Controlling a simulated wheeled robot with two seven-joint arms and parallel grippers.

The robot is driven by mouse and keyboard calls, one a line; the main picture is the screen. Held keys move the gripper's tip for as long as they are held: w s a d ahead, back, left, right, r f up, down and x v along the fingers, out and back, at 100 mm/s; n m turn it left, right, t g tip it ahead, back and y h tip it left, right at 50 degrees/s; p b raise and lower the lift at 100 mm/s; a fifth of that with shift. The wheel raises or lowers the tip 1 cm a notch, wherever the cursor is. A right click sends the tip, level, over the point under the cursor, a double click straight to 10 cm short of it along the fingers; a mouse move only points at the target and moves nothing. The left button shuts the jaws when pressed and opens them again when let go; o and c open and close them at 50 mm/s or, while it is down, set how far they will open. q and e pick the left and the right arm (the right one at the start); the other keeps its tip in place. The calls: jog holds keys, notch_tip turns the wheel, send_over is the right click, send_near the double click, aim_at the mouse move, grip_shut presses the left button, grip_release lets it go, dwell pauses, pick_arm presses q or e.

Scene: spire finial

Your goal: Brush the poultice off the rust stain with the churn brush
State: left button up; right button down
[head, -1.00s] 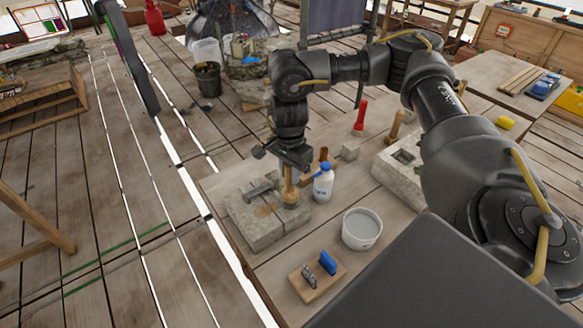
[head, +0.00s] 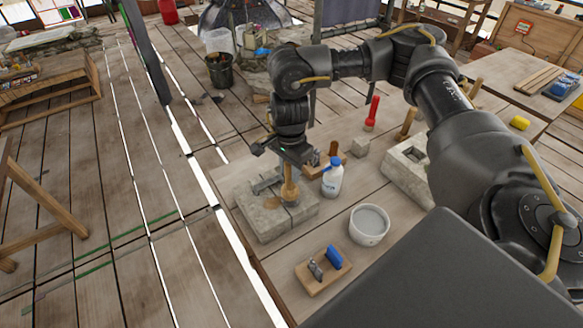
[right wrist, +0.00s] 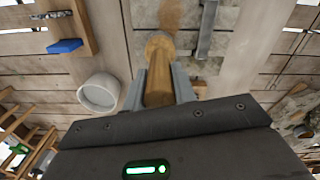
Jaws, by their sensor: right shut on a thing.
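The churn brush (head: 290,187) is upright in my right gripper (head: 291,166), which is shut on its wooden handle. Its lower end is at the top of the pale stone block (head: 262,225); whether it touches is hard to tell. A brown patch (head: 271,203) on the block lies just left of the brush; I cannot tell poultice from rust stain there. In the right wrist view the brush handle (right wrist: 158,88) sits between the two fingers, and the brown patch (right wrist: 172,15) shows beyond its round end. My left gripper is not in view.
A grey metal piece (head: 266,186) lies on the block. A white bottle with a blue cap (head: 332,180) stands close right of the brush. A white bowl (head: 369,226) and a small board (head: 312,287) with a blue-handled brush stand nearer. A hollowed stone (head: 405,172) is at the right.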

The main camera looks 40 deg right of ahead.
jog(key=shift+a, duration=0.15)
jog(key=shift+w+a, duration=0.1)
jog(key=shift+a, duration=1.25)
jog(key=a, duration=0.2)
jog(key=shift+a+f, duration=0.1)
jog(key=shift+a, duration=0.35)
jog(key=shift+a+f, duration=0.15)
jog(key=shift+a, duration=1.1)
jog(key=shift+w, duration=0.2)
